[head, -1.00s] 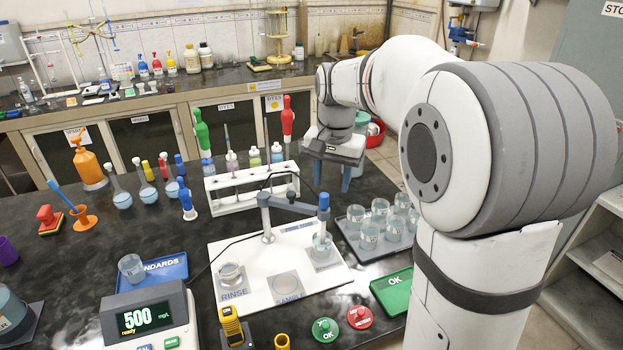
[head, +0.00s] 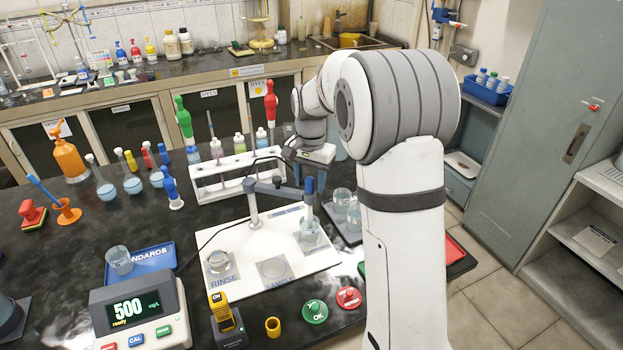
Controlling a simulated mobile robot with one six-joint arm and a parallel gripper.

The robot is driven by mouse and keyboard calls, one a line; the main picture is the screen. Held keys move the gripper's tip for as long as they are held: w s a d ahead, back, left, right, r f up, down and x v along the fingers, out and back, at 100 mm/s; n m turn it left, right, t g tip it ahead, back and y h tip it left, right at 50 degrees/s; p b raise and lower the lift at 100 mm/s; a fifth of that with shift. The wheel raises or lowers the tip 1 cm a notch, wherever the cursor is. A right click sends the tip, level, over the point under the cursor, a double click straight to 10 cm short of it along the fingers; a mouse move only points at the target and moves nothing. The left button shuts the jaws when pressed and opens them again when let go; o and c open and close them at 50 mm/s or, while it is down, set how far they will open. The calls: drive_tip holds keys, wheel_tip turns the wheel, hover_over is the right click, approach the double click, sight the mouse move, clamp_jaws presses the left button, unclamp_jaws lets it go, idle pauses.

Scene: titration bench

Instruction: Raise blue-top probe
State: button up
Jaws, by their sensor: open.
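The blue-top probe (head: 310,187) hangs upright at the end of the grey swing arm (head: 270,188). Its lower end is in a clear beaker (head: 310,231) on the right spot of the white board. My gripper (head: 309,178) is open and points down, right at the probe's blue top. Its fingers seem to lie on either side of the top; whether they touch it I cannot tell at this size.
A white rack (head: 233,184) with bottles and pipettes stands behind the swing arm. Beakers (head: 347,210) on a dark tray stand to the right, partly hidden by my arm. The meter (head: 139,311) reads 500. Green (head: 315,311) and red (head: 348,297) buttons sit in front.

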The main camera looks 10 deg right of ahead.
drive_tip(key=shift+f, duration=0.1)
drive_tip(key=shift+c, duration=0.5)
clamp_jaws()
